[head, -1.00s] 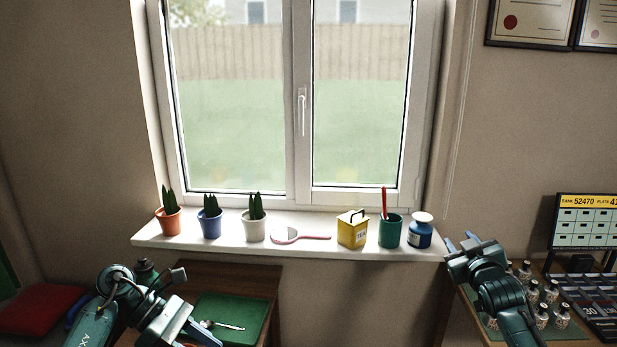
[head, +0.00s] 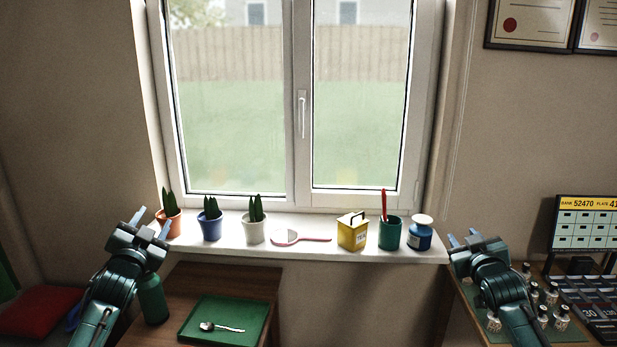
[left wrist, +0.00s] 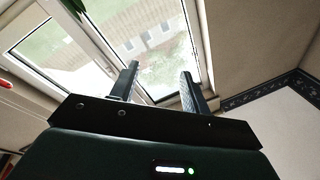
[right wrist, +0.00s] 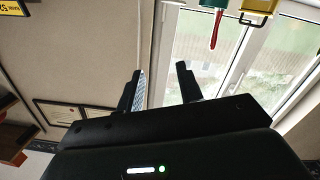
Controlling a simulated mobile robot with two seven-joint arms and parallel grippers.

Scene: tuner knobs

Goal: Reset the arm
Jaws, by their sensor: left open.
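My left gripper (head: 152,223) is raised in front of the left end of the window sill, its fingers pointing up and partly in front of the orange pot. It is open and empty; the left wrist view shows its two fingers (left wrist: 158,85) apart with only the window beyond. My right gripper (head: 462,240) is raised at the right end of the sill. In the right wrist view its fingers (right wrist: 158,85) are apart with nothing between them.
The sill (head: 290,248) holds potted plants, a pink-handled mirror (head: 286,237), a yellow box (head: 352,232), a teal cup (head: 390,234) and a blue jar (head: 420,234). Below are a green tray (head: 222,322) with a spoon (head: 210,326) and a green bottle (head: 152,300). Small bottles (head: 551,293) stand right.

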